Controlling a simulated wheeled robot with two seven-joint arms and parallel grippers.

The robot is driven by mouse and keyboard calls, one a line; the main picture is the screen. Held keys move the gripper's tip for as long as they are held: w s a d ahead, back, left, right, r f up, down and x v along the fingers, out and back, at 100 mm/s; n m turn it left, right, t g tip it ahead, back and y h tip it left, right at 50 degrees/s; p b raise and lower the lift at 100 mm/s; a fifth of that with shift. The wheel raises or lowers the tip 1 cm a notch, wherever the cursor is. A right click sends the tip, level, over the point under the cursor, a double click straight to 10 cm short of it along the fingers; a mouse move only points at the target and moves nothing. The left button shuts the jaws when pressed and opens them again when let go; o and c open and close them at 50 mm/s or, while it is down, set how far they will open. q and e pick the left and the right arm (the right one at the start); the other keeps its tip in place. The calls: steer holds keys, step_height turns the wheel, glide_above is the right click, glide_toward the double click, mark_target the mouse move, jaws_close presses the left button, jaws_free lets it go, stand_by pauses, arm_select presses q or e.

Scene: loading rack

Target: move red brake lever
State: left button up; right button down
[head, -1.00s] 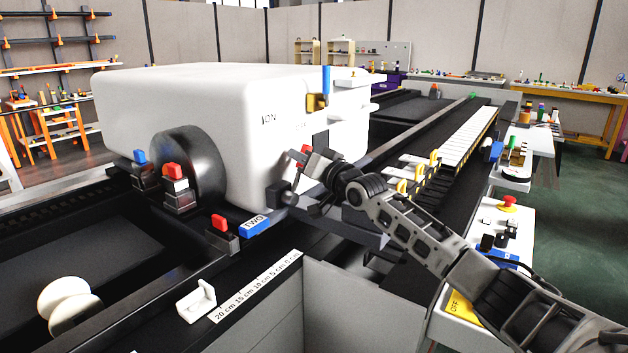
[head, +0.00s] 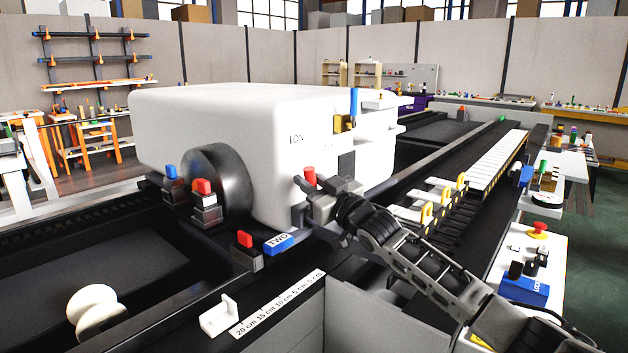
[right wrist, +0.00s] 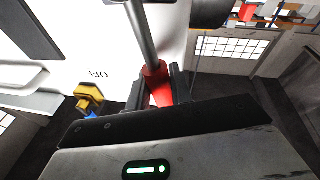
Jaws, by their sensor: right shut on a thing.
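The red brake lever (head: 309,174) stands beside the big white machine body, with its red grip top showing nearly upright in the head view. My right gripper (head: 311,188) is shut on it from the right, and the fingers hide its lower part. In the right wrist view the red grip (right wrist: 156,75) sits between the two dark fingers, and its grey metal rod runs up out of the grip. My left gripper is in neither view.
The white machine body (head: 240,125) stands close to my right gripper. A blue "TWO" label (head: 280,243) and a red-topped block (head: 245,243) are at the near left. Yellow handles (head: 427,213) stand to the right. A blue-handled part (head: 353,103) rises behind.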

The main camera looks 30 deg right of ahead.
steer(key=shift+a+f, duration=0.1)
steer(key=shift+a, duration=0.05)
stand_by(0.3)
steer(key=c, duration=1.2)
jaws_free()
steer(key=shift+c, duration=0.2)
steer(key=b+v, duration=0.2)
steer(key=v, duration=1.4)
steer(key=shift+b, duration=0.3)
